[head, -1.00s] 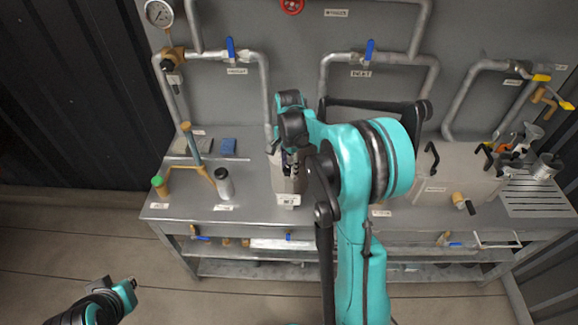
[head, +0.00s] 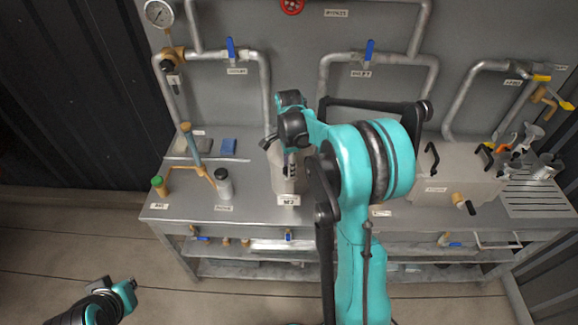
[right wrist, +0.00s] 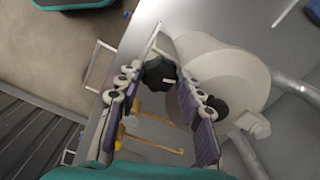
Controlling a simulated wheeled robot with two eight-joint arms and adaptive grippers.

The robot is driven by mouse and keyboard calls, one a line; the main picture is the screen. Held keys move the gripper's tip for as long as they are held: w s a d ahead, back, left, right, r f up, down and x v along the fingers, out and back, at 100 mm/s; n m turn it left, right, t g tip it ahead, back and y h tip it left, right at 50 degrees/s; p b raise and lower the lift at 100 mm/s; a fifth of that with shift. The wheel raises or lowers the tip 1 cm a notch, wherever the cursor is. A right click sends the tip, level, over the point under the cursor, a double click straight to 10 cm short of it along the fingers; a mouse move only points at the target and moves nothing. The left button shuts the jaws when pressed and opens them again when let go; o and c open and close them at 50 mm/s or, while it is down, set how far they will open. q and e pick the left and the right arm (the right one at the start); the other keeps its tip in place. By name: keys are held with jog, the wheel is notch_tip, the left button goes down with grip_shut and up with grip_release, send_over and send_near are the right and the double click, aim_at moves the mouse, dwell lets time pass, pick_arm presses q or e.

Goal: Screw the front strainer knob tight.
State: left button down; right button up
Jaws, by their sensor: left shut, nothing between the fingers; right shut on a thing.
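The front strainer knob (right wrist: 158,72) is black and lobed. In the right wrist view it sits between the fingertips of my right gripper (right wrist: 160,82), in front of the pale round strainer body (right wrist: 235,70). My right gripper is shut on it. In the head view my right gripper (head: 290,165) reaches down at the grey strainer body (head: 279,182) on the bench, and its own fingers and arm hide the knob there. My left gripper (head: 128,288) is shut and empty, low at the left over the floor, far from the strainer.
A pale box (head: 450,180) stands to the right. Pipes with blue-handled valves (head: 369,50) run behind.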

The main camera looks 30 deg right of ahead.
jog(key=o, duration=1.2)
jog(key=shift+c, duration=0.2)
notch_tip(320, 180, up, 12)
